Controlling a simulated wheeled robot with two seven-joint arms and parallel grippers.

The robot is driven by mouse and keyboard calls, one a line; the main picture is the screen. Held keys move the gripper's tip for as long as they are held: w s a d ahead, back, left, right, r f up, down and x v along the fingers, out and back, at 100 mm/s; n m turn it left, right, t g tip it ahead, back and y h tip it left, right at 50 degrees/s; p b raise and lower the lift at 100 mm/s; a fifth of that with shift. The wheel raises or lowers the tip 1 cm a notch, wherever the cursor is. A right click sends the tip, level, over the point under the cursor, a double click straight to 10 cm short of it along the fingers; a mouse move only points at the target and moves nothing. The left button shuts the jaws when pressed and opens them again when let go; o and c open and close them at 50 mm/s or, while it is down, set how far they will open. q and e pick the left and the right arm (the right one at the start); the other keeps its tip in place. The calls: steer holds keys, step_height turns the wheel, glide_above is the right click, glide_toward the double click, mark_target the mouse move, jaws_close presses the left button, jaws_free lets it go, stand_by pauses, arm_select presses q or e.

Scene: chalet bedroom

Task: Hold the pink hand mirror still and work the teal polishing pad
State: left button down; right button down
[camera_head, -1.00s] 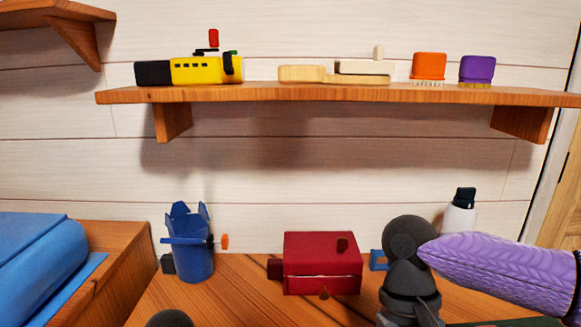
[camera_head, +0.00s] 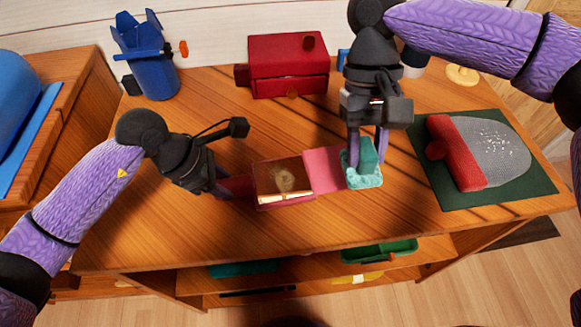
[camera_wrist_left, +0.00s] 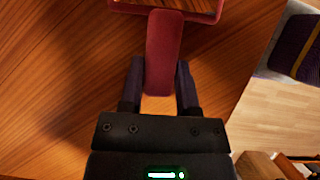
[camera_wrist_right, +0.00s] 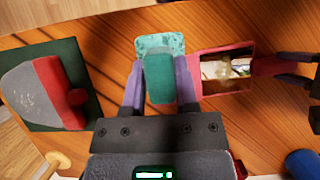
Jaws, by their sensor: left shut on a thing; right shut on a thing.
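The pink hand mirror (camera_head: 283,201) lies on the wooden table, its glass (camera_head: 270,177) showing a brownish smudge or reflection. A paler pink part (camera_head: 322,170) lies at its right end. My left gripper (camera_head: 216,184) is shut on the handle (camera_wrist_left: 163,50), one finger on each side. The teal polishing pad (camera_head: 371,182) is at the right of the pale pink part, with its darker grip block on top. My right gripper (camera_wrist_right: 160,82) is shut on the grip block (camera_wrist_right: 160,75). In the head view, I cannot tell whether the pad overlaps the mirror's edge.
A dark green mat (camera_head: 445,200) with a red-and-grey brush-like item (camera_head: 490,148) lies at the right. A red box (camera_head: 288,75) and a blue bin (camera_head: 150,75) stand at the back. A green tray (camera_head: 385,250) sits on the lower shelf. The front-left tabletop is clear.

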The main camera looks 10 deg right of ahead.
steer(key=w+a+m+t+y, duration=0.2)
steer(key=a+m+t+y, duration=0.3)
steer(key=a+m, duration=0.95)
steer(key=shift+s+d+f+m, duration=0.1)
steer(key=shift+d+f+m, duration=0.5)
steer(key=shift+f, duration=0.75)
steer(key=shift+w+d+f+m, duration=0.1)
steer(key=shift+d+f+m, duration=0.5)
steer(key=shift+f, duration=0.75)
steer(key=shift+s+d+f+m, duration=0.1)
steer(key=shift+d+f+m, duration=0.5)
steer(key=shift+f, duration=0.75)
steer(key=shift+w+f, duration=0.25)
steer(key=shift+w, duration=0.45)
steer(key=shift+w+a, duration=0.2)
steer(key=shift+w, duration=1.3)
steer(key=shift+w+a, duration=0.15)
steer(key=shift+w, duration=1.35)
steer(key=shift+s+d, duration=0.2)
steer(key=shift+s, duration=1.7)
steer(key=shift+s+d, duration=0.2)
steer(key=shift+s, duration=1.7)
step_height(320, 180, up, 8)
steer(key=shift+r, duration=0.15)
steer(key=shift+w, duration=0.1)
